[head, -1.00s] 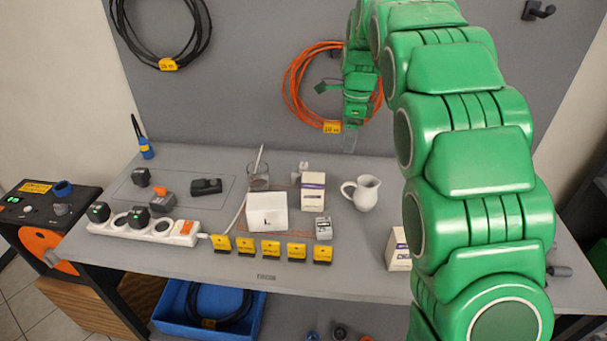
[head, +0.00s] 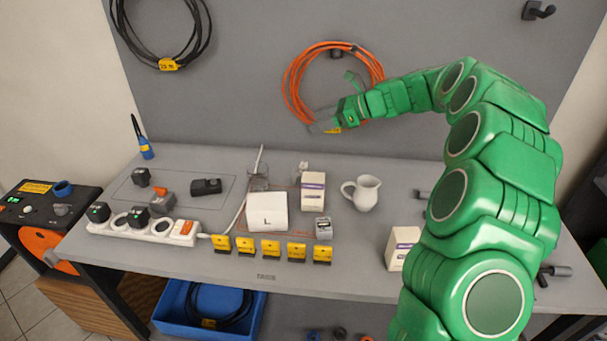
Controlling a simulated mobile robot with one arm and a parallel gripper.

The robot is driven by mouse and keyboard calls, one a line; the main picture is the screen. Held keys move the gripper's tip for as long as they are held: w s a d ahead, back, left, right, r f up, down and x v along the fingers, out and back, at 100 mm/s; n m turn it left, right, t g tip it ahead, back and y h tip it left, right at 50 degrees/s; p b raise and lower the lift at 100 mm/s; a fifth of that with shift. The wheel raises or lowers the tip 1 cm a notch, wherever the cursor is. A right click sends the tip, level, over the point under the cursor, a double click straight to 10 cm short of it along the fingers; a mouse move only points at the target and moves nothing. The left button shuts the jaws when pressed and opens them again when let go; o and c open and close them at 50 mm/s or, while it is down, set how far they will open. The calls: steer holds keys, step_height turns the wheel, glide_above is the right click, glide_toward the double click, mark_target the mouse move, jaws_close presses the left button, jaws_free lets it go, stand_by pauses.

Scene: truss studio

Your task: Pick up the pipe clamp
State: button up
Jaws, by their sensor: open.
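I cannot make out a pipe clamp for certain. A small whitish piece (head: 304,166) behind the white-and-purple box (head: 313,192) is mostly hidden. A dark grey cylindrical piece (head: 556,271) at the right end of the bench is partly behind my arm, and another dark piece (head: 424,194) shows just left of my arm. I cannot tell whether any of these is the clamp. My gripper (head: 320,127) is open, held above the back of the bench in front of the orange cable coil (head: 296,82). It appears empty and apart from the bench objects.
A white box marked L (head: 267,212), a white mug (head: 363,193), a glass (head: 258,180) and a second carton (head: 401,247) stand on the bench. A power strip (head: 160,231) and several yellow-labelled blocks (head: 271,249) line the front. A blue bin (head: 170,310) is below.

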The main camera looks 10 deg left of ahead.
steer(key=w, duration=0.1)
glide_toward(305, 164)
steer(key=shift+m, duration=0.3)
steer(key=x, duration=0.4)
steer(key=shift+s+a+f, duration=0.1)
steer(key=shift+s+f, duration=0.05)
steer(key=shift+f, duration=0.15)
steer(key=shift+a+f+y, duration=0.15)
steer(key=shift+f+y, duration=0.1)
steer(key=shift+y, duration=0.05)
steer(key=shift+x, duration=1.05)
steer(key=shift+r+x, duration=0.15)
steer(key=shift+x, duration=1.2)
steer(key=shift+r+x, duration=0.1)
steer(key=shift+x, duration=1.25)
jaws_close()
